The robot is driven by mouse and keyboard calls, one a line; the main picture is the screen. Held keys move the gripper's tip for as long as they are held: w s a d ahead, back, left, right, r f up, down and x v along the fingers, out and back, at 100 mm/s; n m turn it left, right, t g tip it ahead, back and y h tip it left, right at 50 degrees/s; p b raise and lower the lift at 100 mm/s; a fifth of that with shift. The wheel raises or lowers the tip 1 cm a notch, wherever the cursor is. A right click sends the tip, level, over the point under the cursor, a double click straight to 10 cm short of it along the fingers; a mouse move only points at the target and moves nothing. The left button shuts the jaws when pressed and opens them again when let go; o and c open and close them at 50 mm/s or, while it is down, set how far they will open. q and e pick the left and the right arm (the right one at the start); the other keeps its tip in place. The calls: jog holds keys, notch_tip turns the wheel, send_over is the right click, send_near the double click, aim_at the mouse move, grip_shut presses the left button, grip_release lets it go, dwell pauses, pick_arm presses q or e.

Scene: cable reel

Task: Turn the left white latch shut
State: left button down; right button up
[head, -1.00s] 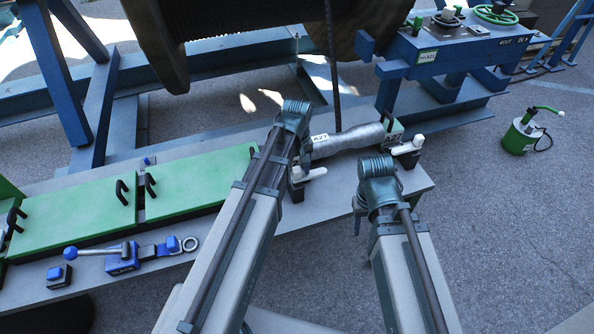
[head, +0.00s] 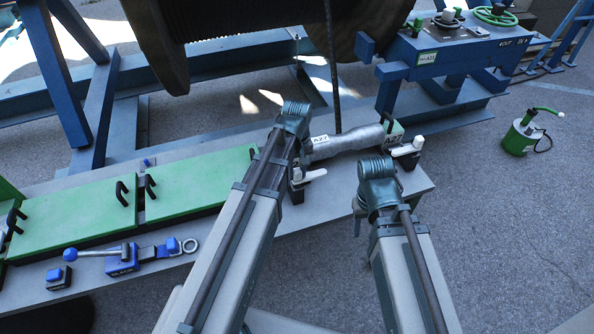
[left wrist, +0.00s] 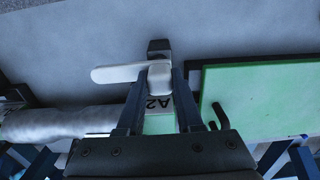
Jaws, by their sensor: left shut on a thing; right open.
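My left gripper (left wrist: 159,76) is shut on the latch's rounded pivot end, one finger on each side. In the head view my left arm hides most of this grip. My right gripper (head: 358,212) is open and empty over the bench's front edge, right of the latch.
A second white latch (head: 416,145) stands at the sleeve's right end. Green covers (head: 195,178) with black handles lie left of the sleeve. A blue lever clamp (head: 122,260) is at the front left. A cable reel (head: 250,30) stands behind. The floor at right is mostly clear.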

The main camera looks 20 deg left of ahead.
pick_arm(q)
jog(key=shift+n, duration=0.4)
dwell(0.5)
jog(key=n, duration=0.8)
jog(key=shift+n, duration=0.3)
jog(key=n, duration=0.4)
jog(key=shift+n, duration=2.2)
jog(key=c, duration=0.6)
grip_release()
jog(key=shift+o, duration=0.2)
